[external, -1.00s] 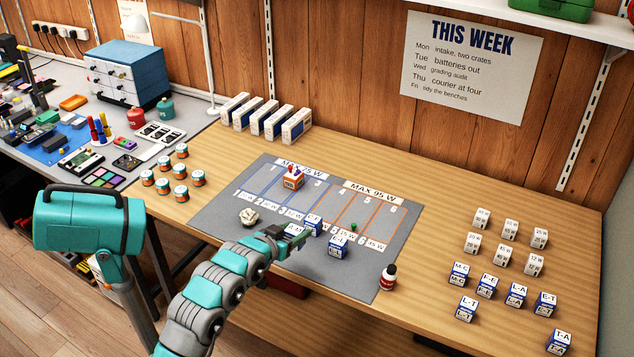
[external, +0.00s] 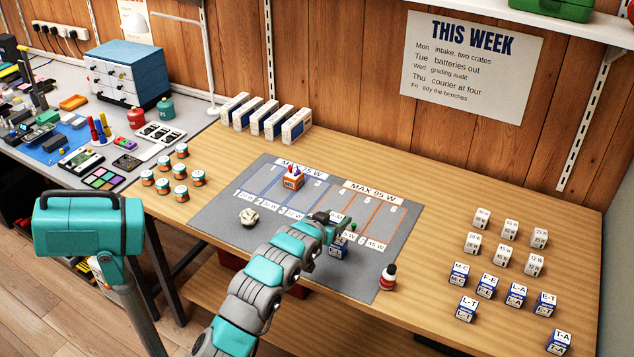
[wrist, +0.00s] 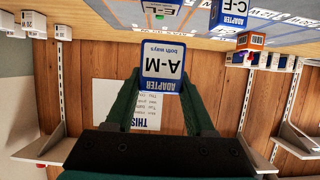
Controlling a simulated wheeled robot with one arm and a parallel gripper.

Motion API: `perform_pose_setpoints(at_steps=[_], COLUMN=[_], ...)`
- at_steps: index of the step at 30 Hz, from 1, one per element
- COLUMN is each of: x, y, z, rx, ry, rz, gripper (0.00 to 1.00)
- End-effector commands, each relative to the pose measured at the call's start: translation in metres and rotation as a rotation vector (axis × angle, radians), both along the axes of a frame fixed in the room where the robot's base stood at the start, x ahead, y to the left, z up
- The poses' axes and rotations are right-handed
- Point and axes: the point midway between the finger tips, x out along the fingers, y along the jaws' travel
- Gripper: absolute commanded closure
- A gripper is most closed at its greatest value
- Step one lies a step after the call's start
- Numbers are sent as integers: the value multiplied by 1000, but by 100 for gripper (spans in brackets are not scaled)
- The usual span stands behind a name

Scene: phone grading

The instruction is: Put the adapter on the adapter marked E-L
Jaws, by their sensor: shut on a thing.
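My gripper (wrist: 160,92) is shut on a blue-and-white adapter (wrist: 162,70), whose letters A and M appear upside down in the wrist view. In the external view my gripper (external: 335,222) is above the grey mat (external: 225,205), and the held adapter is mostly hidden by it. The adapter marked E-L (external: 338,250) stands on the mat just below my gripper. It also shows at the top edge of the wrist view (wrist: 160,10), partly cut off. The held adapter looks apart from it.
Another adapter, with C and E (wrist: 232,15), stands nearby. Several blocks stand at right.

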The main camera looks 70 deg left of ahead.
Motion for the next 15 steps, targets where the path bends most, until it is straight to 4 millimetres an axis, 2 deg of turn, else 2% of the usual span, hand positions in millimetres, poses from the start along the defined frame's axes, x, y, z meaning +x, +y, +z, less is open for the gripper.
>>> perform_pose_setpoints(at_steps=[7, 15], x=[12, 12], y=[4, 4], z=[0, -32], rx=[1, 3], ry=[-2, -2], rz=[-1, -1], gripper=[99, 99])
